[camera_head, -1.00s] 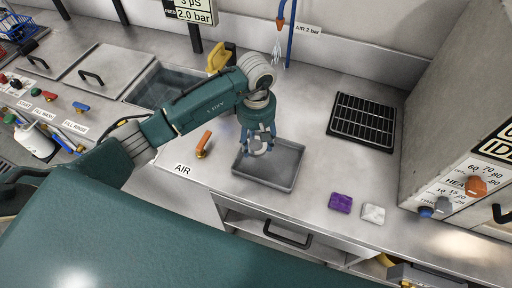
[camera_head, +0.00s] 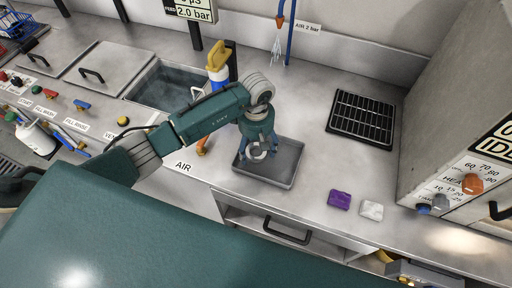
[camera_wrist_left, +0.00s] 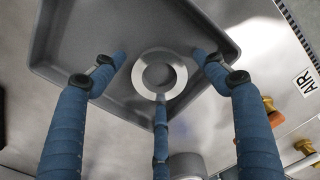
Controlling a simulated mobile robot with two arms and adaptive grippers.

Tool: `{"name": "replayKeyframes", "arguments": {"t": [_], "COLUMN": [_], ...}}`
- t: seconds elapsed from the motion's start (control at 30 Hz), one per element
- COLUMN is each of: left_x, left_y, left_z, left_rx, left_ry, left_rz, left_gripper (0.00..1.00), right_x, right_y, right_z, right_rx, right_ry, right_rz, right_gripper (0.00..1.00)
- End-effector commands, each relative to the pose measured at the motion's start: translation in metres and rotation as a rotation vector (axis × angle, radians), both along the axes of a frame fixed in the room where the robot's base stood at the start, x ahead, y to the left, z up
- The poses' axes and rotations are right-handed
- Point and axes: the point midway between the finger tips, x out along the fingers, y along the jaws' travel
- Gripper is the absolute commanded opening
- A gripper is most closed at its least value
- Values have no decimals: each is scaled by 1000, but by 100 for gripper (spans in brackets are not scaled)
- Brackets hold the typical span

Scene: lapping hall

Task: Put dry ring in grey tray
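The ring (camera_head: 257,152), pale metal, is in the grey tray (camera_head: 290,172), below my left gripper (camera_head: 258,148). In the left wrist view the ring (camera_wrist_left: 159,75) faces the camera flat against the floor of the tray (camera_wrist_left: 75,25). The three blue fingers of the left gripper (camera_wrist_left: 158,75) are spread around it. Gaps show between the ring and the two side fingers; the middle finger's tip overlaps its near edge, and I cannot tell whether it touches. My right gripper is out of view.
A black drain rack (camera_head: 362,118) lies to the right of the tray. A purple block (camera_head: 339,200) and a white block (camera_head: 372,210) lie near the front edge. A water-filled basin (camera_head: 165,88) is at the left. An air hose nozzle (camera_head: 278,45) hangs behind. The counter between is clear.

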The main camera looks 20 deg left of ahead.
Motion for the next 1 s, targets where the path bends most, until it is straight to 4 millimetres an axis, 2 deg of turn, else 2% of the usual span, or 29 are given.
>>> {"name": "replayKeyframes", "arguments": {"t": [0.27, 0.37, 0.8, 1.0], "left_x": [0, 2, 2, 0], "left_y": [0, 1, 1, 0], "left_z": [4, 12, 100, 119], "left_rx": [-1, 1, 1, 1], "left_ry": [0, -4, -5, 0], "left_rz": [0, -1, 0, 1], "left_gripper": [72, 72, 72, 72], "right_x": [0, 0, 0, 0], "right_y": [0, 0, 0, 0], "right_z": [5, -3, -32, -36], "right_rx": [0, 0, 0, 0], "right_ry": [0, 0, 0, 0], "right_rz": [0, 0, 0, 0], "right_gripper": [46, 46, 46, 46]}}
